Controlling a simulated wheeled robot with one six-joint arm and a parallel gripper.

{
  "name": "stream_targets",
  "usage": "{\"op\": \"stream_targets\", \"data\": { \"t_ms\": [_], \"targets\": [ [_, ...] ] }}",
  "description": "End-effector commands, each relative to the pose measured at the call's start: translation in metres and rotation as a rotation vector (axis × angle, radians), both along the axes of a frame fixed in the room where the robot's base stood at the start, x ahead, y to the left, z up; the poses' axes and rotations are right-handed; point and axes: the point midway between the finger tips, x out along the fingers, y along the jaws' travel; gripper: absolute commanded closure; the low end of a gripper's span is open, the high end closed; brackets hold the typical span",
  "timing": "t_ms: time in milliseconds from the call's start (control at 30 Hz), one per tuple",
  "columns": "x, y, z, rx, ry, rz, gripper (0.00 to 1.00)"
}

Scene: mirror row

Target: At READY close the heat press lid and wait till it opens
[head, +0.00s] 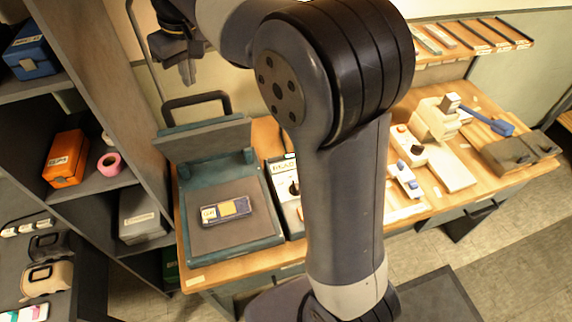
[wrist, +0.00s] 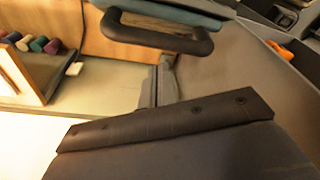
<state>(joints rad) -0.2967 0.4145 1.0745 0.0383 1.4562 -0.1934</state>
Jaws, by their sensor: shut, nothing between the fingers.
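The heat press (head: 265,235) stands at the left end of the wooden bench, and its lid (head: 203,140) is raised open. The lid's dark loop handle (head: 197,98) is at the top; a dark handle with a teal edge above it shows in the wrist view (wrist: 155,35). The control box (head: 284,190) beside the press shows a label partly hidden by my arm; I read only "READ". My gripper (head: 187,75) is shut and empty, just above the handle in the picture, seemingly apart from it.
A dark shelf unit with an orange box (head: 65,158) and a blue case (head: 30,50) stands close on the left. Several devices, including a beige machine (head: 435,120), fill the bench's right side. A wall rack (head: 470,38) hangs behind. My arm hides the bench's middle.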

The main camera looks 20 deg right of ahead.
Motion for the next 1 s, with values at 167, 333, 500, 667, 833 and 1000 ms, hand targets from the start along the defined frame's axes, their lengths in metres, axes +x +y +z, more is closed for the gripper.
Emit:
{"op": "stream_targets", "data": {
  "t_ms": [167,333,500,667,833,1000],
  "targets": [
    [0.0,0.0,0.0,0.0,0.0,0.0,1.0],
    [0.0,0.0,-0.003,0.0,0.0,0.0,1.0],
    [0.0,0.0,-0.009,0.0,0.0,0.0,1.0],
    [0.0,0.0,-0.016,0.0,0.0,0.0,1.0],
    [0.0,0.0,-0.023,0.0,0.001,0.0,1.0],
    [0.0,0.0,-0.029,0.0,0.001,0.0,1.0]
  ]
}}
